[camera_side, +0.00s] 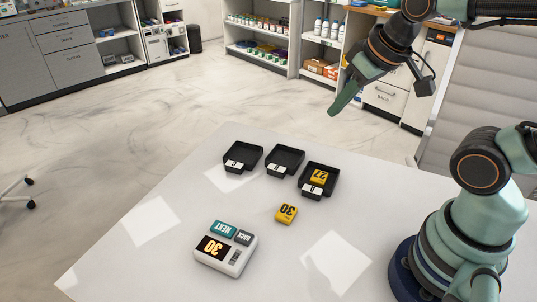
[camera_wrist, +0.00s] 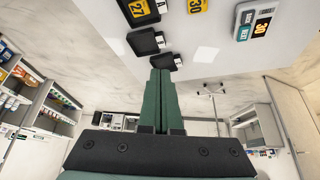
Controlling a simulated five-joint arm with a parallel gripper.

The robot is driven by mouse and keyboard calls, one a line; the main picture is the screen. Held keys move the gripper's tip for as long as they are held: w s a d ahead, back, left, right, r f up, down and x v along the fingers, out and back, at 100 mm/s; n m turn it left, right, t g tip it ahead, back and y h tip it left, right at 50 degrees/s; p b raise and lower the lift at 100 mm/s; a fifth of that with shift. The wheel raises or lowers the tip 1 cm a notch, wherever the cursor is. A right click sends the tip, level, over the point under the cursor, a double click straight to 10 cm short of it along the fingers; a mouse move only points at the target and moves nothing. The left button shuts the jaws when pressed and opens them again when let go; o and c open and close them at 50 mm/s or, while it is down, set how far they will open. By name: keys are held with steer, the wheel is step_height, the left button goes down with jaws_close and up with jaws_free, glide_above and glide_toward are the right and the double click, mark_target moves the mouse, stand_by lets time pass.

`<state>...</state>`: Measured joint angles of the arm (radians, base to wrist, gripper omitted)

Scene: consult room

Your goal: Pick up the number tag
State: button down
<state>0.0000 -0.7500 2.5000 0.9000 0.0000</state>
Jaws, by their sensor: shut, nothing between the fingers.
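My gripper (camera_side: 335,108) is shut and empty, raised high above and beyond the table's far edge, well apart from both tags. In the wrist view its green fingers (camera_wrist: 160,75) are together.
Two more black trays, the left (camera_side: 239,145) and the middle (camera_side: 297,153), stand empty beside the third. A white device (camera_side: 247,262) showing 30, with NEXT and BACK buttons, sits at the table's front. The table's left part (camera_side: 150,225) is clear. Shelves and cabinets stand behind.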

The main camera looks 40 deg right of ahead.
steer(key=c, duration=1.5)
jaws_free()
steer(key=shift+c, duration=0.2)
steer(key=o, duration=1.3)
steer(key=n+g, duration=0.6)
steer(key=n, duration=1.6)
glide_above(286, 211)
step_height(286, 211, down, 13)
steer(key=f, duration=0.6)
steer(key=shift+s+d, duration=0.15)
steer(key=shift+s, duration=0.05)
steer(key=shift+w+f, duration=0.15)
steer(key=shift+f, duration=2.75)
